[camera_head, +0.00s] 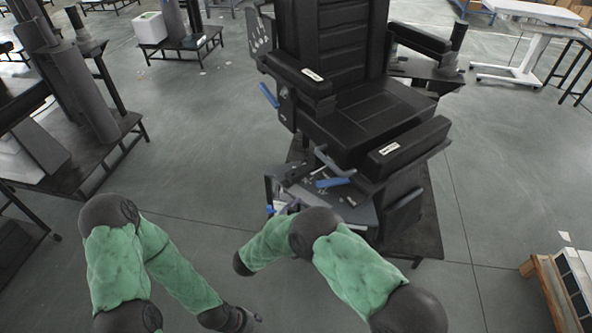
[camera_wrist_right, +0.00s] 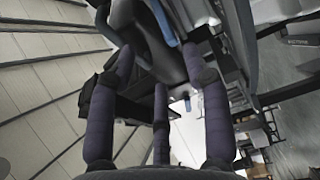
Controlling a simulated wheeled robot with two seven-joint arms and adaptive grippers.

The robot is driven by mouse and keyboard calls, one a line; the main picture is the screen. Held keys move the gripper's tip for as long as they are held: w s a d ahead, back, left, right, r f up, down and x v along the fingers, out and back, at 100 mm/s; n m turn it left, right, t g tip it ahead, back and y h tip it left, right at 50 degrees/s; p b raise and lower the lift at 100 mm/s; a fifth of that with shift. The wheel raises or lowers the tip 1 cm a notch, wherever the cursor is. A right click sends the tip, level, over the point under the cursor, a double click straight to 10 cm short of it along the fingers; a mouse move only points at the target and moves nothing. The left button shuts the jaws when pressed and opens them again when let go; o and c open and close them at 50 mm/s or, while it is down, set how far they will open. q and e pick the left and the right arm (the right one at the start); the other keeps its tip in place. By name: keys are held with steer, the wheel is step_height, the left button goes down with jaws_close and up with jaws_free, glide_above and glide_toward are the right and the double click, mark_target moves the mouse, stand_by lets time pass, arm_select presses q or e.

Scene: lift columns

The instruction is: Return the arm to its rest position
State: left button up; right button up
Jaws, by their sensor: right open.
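My right arm (camera_head: 345,262), in green sleeves with dark joints, reaches in from the bottom right of the head view. I cannot tell whether a finger touches the chair. My left arm (camera_head: 118,262) is bent at the lower left. Its end (camera_head: 238,318) lies low near the bottom edge, and its finger state is unclear.
A large black chair (camera_head: 350,112) with armrests and blue levers (camera_head: 332,182) stands on a dark platform (camera_head: 425,225) just beyond my right arm. Dark workbenches (camera_head: 118,140) stand left. A wooden-edged crate (camera_head: 548,290) is at lower right. Grey floor (camera_head: 195,125) is open between.

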steer(key=d+f+m+g+y+p, duration=0.1)
steer(key=d+f+m+y, duration=0.1)
steer(key=f+y, duration=0.45)
steer(key=d+f+m+g+y+p, duration=0.15)
steer(key=f+y, duration=0.25)
steer(key=f, duration=0.5)
steer(key=s+f+m+g+y, duration=0.2)
steer(key=s+m+g+y, duration=0.1)
steer(key=s, duration=1)
steer(key=s+f+m+g+y, duration=0.2)
steer(key=s+g, duration=0.4)
steer(key=s, duration=0.8)
steer(key=shift+s+a+m+y, duration=0.15)
steer(key=shift+a+m+y, duration=0.25)
steer(key=shift+m+y, duration=0.65)
